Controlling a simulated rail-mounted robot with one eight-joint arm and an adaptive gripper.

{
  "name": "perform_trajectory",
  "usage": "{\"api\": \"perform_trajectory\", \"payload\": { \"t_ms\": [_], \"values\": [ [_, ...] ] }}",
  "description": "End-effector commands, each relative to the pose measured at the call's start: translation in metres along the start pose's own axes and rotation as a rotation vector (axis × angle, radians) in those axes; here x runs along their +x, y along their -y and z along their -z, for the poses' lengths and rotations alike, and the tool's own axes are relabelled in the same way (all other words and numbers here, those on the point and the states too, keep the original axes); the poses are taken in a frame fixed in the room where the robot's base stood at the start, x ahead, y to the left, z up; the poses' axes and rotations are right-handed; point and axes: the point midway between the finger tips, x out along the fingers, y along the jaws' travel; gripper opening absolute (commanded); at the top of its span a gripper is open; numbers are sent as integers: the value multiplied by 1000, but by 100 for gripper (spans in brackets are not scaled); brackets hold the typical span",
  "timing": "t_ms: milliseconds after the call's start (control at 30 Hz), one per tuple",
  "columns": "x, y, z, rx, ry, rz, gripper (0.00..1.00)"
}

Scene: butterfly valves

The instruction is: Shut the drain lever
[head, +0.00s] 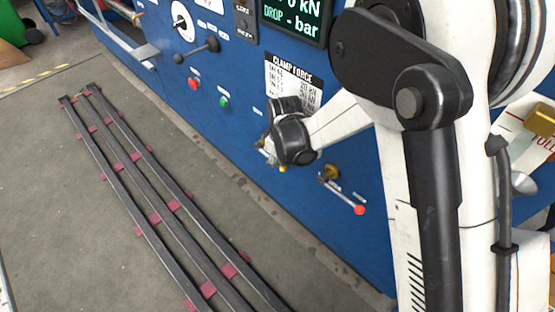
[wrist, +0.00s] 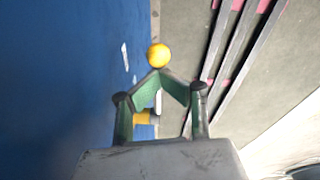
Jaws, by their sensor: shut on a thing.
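My gripper (wrist: 159,78) has its green-padded fingers closed together at the tips on a lever with a yellow ball knob (wrist: 158,55). The knob shows just beyond the fingertips, and a pale piece of the lever and a yellow valve part (wrist: 145,117) show between the fingers. In the head view my gripper (head: 268,152) is against the blue panel, and it hides most of this lever. To its right is a second lever with a red knob (head: 359,209) on a brass valve (head: 328,173), slanting down to the right. The small labels are too small to read, so I cannot tell which is marked drain.
The blue panel (head: 230,142) also carries a black-knobbed lever (head: 197,51), a red button (head: 193,83), a green button (head: 224,102) and a display (head: 295,20). Dark rails with red blocks (head: 154,218) lie on the grey floor. The floor between rails and panel is clear.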

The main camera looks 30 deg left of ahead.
Motion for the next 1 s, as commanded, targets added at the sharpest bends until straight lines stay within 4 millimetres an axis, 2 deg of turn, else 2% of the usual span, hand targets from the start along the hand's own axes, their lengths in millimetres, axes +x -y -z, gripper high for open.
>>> {"api": "perform_trajectory", "payload": {
  "t_ms": [133, 233, 433, 800, 1000],
  "values": [
    [0, 2, -1, 0, 3, 4, 0],
    [-8, 2, 0, 1, 3, 4, 0],
    [-44, 2, 4, 6, 1, 0, 0],
    [-71, 16, -62, 8, 0, -1, 0],
    [-78, 21, -81, 8, 0, -1, 0]
  ]
}}
